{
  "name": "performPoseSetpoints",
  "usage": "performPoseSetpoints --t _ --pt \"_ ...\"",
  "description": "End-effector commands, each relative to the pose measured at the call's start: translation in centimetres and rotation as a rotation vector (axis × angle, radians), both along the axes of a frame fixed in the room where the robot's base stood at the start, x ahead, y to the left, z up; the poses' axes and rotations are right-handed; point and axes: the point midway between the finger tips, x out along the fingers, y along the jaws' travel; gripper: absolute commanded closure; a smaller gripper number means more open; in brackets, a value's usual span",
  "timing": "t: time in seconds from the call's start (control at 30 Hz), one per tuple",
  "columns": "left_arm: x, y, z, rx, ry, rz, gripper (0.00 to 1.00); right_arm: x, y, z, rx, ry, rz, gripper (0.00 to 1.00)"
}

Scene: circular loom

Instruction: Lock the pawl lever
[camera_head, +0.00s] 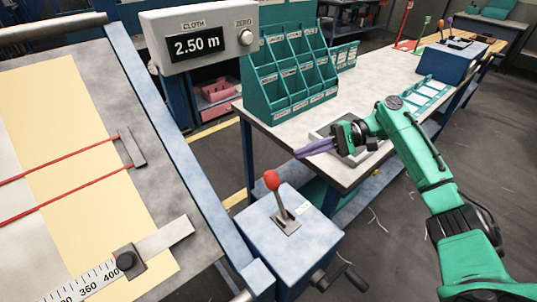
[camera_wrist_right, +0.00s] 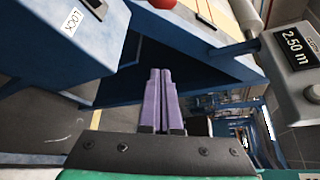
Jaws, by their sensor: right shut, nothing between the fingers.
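The pawl lever (camera_head: 279,200) has a red knob and a grey stem. It rises from a slotted plate on top of a blue box (camera_head: 262,240), leaning slightly left in the head view. A white label lies beside its slot; in the right wrist view the label (camera_wrist_right: 73,22) reads LOCK. The red knob (camera_wrist_right: 162,3) shows at the top edge there. My right gripper (camera_head: 297,154) has purple fingers, shut and empty, above and to the right of the knob, apart from it. The fingers (camera_wrist_right: 160,72) also show in the wrist view. My left gripper is out of view.
A display box (camera_head: 197,38) reading 2.50 m stands behind the lever. A table with yellow cloth (camera_head: 85,130) and a ruler fills the left. A bench (camera_head: 290,128) with a green bin rack (camera_head: 290,75) stands behind my right arm. A black crank (camera_head: 345,275) projects from the blue box.

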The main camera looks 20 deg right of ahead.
Motion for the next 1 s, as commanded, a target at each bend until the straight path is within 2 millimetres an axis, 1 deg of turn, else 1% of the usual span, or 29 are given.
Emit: performPoseSetpoints --t 0.07,0.23,0.33,0.43,0.6,0.63,0.8,0.83,0.9,1.0 --pt "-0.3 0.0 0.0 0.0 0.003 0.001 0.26 0.0 0.0 0.0 0.0 0.0 -0.001 1.0" --pt "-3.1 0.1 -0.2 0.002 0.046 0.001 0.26 0.0 0.0 0.0 -0.001 0.0 -0.002 1.0" --pt "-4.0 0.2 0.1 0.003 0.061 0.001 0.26 0.1 0.6 -0.1 -0.002 0.001 -0.002 1.0" --pt "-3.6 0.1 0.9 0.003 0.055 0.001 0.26 0.2 2.1 -0.3 0.0 0.001 0.001 1.0" --pt "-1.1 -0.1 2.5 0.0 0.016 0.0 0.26 0.5 5.7 -1.1 0.0 0.0 0.001 1.0" --pt "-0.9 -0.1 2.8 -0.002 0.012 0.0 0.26 0.5 6.3 -1.2 0.001 0.001 0.001 1.0" --pt "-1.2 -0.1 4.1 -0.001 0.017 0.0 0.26 0.8 9.9 -2.2 0.0 0.0 0.001 1.0" --pt "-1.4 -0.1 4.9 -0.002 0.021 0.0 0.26 0.3 9.5 -1.6 -0.004 0.0 -0.004 1.0" --pt "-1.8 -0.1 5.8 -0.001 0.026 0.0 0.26 -0.9 9.2 -1.0 -0.006 0.002 -0.003 1.0" --pt "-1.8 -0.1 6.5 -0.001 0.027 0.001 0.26 -2.0 9.1 -0.6 -0.004 0.002 -0.003 1.0"
